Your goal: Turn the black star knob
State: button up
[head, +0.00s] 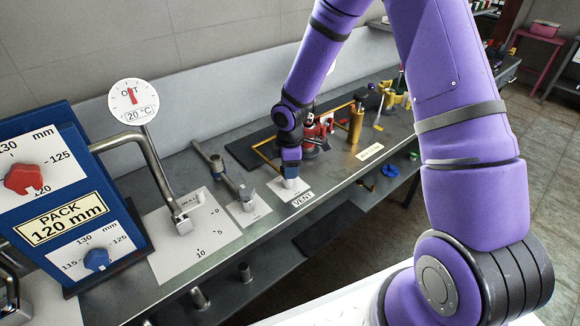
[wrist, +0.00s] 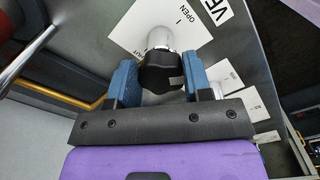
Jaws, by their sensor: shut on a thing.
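The black star knob (wrist: 162,74) sits on a short silver stem (wrist: 160,37) over a white plate marked OPEN (wrist: 187,45) in the wrist view. My gripper (wrist: 163,80) has its two blue jaws on either side of the knob and is shut on it. In the head view my gripper (head: 290,160) points down at the plate (head: 294,190) beside the VENT label (head: 302,200). There the gripper hides the knob.
A grey-handled valve (head: 246,190) stands just left, and a bent metal pipe (head: 150,160) with a scale plate further left. A red device (head: 316,132) and a brass cylinder (head: 356,122) stand close behind to the right. The blue PACK panel (head: 70,205) is at far left.

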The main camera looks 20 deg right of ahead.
jog(key=shift+w+n, duration=0.1)
jog(key=shift+n, duration=0.3)
jog(key=o, duration=0.9)
notch_tip(320, 180, up, 11)
jog(key=shift+f, duration=0.1)
dwell(0.5)
